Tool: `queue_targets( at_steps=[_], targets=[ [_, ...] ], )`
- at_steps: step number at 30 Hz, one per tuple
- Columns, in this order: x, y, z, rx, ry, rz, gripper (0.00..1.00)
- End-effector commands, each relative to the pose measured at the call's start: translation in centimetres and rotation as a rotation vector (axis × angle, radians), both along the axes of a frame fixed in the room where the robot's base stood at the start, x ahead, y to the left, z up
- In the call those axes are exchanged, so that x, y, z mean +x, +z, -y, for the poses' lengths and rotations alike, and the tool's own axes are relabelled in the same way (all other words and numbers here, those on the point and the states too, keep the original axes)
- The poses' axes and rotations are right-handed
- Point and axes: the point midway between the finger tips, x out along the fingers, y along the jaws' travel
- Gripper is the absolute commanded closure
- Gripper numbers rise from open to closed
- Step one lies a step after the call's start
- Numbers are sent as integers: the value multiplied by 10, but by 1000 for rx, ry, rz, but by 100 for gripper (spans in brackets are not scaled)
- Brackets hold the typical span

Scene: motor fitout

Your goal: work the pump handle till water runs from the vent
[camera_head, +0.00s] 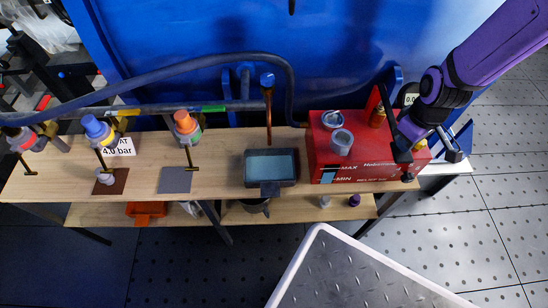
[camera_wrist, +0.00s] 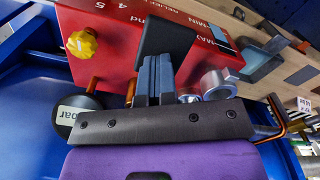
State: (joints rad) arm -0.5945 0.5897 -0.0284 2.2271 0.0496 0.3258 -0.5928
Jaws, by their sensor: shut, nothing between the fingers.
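The red pump box (camera_head: 322,160) stands at the right end of the wooden bench, with MAX and MIN marks on its front. It also shows in the wrist view (camera_wrist: 110,22), with a yellow relief knob (camera_wrist: 80,43) and a round gauge (camera_wrist: 72,112) marked bar. My gripper (camera_head: 403,154) is over the right end of the box. Its fingers (camera_wrist: 154,76) are together and empty, close to the box. The arm hides part of that end, and I cannot clearly make out the handle.
Silver cylinders (camera_head: 342,142) stand on the box. Valves with blue (camera_head: 95,126) and orange (camera_head: 184,122) caps line the pipe at left. A metal-plate surface (camera_head: 350,275) is in front; the blue wall is behind.

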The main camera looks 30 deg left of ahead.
Motion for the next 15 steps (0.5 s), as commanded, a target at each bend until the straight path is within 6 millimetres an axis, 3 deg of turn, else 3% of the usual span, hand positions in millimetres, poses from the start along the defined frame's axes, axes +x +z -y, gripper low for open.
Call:
queue_targets(
  at_steps=[5,15],
  targets=[
    [1,-7,-1,1,0,2,100],
    [-2,30,1,2,1,3,100]
  ],
)
